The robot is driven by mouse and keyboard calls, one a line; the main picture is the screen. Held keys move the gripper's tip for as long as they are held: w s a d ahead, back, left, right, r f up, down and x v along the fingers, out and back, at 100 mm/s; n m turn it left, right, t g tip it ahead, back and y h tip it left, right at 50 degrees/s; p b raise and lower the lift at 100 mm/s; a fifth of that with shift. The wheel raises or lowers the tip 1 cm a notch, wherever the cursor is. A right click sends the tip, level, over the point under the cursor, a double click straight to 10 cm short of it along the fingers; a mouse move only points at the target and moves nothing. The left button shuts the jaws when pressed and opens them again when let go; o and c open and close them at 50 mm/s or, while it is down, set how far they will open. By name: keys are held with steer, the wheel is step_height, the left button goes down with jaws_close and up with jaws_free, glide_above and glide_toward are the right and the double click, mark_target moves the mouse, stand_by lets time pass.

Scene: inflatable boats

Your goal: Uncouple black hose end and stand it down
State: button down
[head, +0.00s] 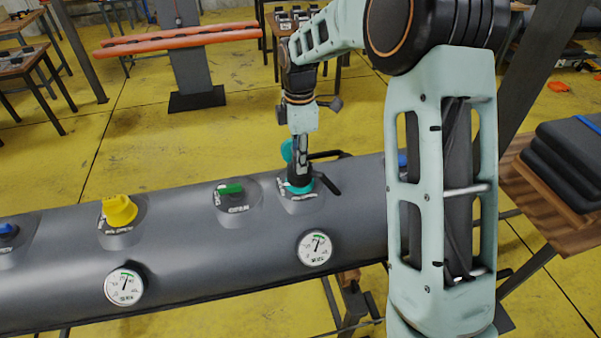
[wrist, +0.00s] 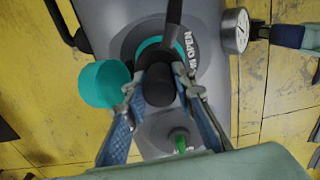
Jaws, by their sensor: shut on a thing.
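The black hose end (head: 300,182) stands upright on a teal-ringed valve (head: 306,189) on top of the grey boat tube (head: 180,228). My gripper (head: 300,162) comes down from above and is shut on the hose end. In the wrist view, the two fingers press on both sides of the black hose end (wrist: 160,90), with the teal ring (wrist: 147,47) around its base. Dark bars reach out from the valve area. A round teal cap (wrist: 105,84) hangs beside the valve. Whether the coupling is locked is hidden.
A green valve lever (head: 230,188), a yellow valve cap (head: 119,210) and two pressure gauges (head: 315,248) sit along the tube. A wooden table (head: 560,232) with stacked black pads stands at right. An orange-edged bench (head: 180,39) stands behind, with open yellow floor between.

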step_height(320, 180, up, 5)
steer(key=p, duration=0.3)
steer(key=shift+f, duration=0.3)
